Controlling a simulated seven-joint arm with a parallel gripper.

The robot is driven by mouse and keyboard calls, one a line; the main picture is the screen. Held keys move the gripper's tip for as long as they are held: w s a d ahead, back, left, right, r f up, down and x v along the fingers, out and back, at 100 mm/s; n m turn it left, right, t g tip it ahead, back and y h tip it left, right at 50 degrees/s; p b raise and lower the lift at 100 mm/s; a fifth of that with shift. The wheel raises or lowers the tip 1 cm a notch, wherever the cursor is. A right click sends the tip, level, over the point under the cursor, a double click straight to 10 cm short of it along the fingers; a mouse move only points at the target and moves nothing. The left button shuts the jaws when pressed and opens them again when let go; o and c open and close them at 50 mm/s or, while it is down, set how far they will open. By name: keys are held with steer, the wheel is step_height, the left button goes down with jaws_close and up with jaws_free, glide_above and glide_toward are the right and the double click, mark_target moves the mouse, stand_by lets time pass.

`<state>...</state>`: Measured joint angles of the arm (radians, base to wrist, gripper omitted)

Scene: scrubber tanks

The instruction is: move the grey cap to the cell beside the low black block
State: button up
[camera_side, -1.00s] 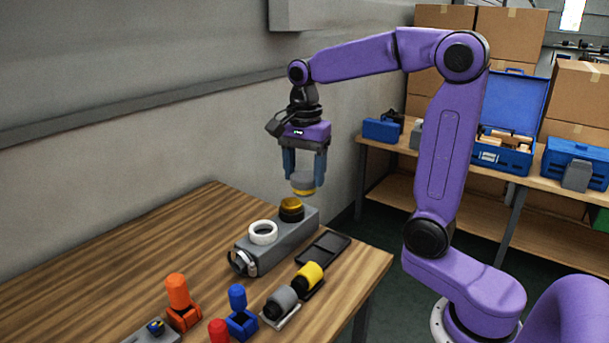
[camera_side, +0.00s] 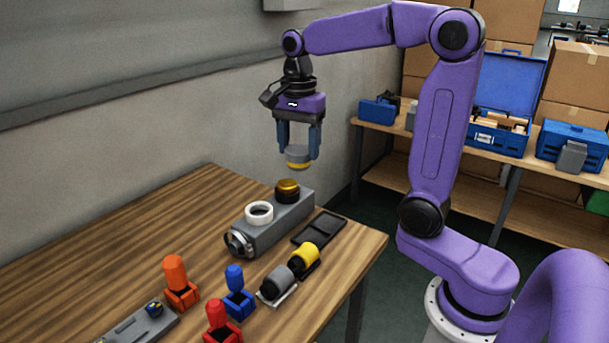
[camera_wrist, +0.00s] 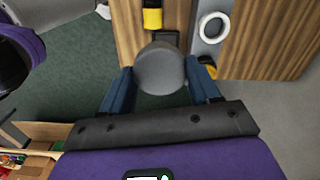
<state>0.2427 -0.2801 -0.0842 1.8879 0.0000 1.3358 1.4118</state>
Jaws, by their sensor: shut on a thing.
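The grey cap (camera_side: 298,152), with a yellow-gold lower rim, is held between the fingers of my gripper (camera_side: 298,155). It hangs in the air above the gold-topped port (camera_side: 287,186) of the grey housing (camera_side: 272,226), clear of it. In the wrist view the cap's round grey face (camera_wrist: 159,68) fills the space between the fingers (camera_wrist: 162,88). A low black tray (camera_side: 320,229) with shallow cells lies on the table right of the housing; it shows partly behind the cap in the wrist view (camera_wrist: 168,36). I cannot tell which part is the low black block.
A white ring (camera_side: 259,212) sits on the housing. A yellow-black cylinder (camera_side: 304,257) and a grey one (camera_side: 277,281) lie in front of the tray. Orange (camera_side: 175,272), blue (camera_side: 235,278) and red (camera_side: 216,314) pieces stand nearer. The table's right edge is close to the tray.

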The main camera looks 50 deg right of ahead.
steer(key=d+f, duration=0.2)
steer(key=f, duration=0.5)
steer(key=w+d+f, duration=0.1)
steer(key=d+f, duration=0.2)
steer(key=f, duration=0.5)
steer(key=w+d+f, duration=0.1)
steer(key=d+f, duration=0.2)
steer(key=f, duration=0.4)
steer(key=shift+d+f, duration=0.15)
steer(key=shift+f, duration=2.05)
steer(key=shift+f, duration=0.15)
steer(key=o, duration=1.2)
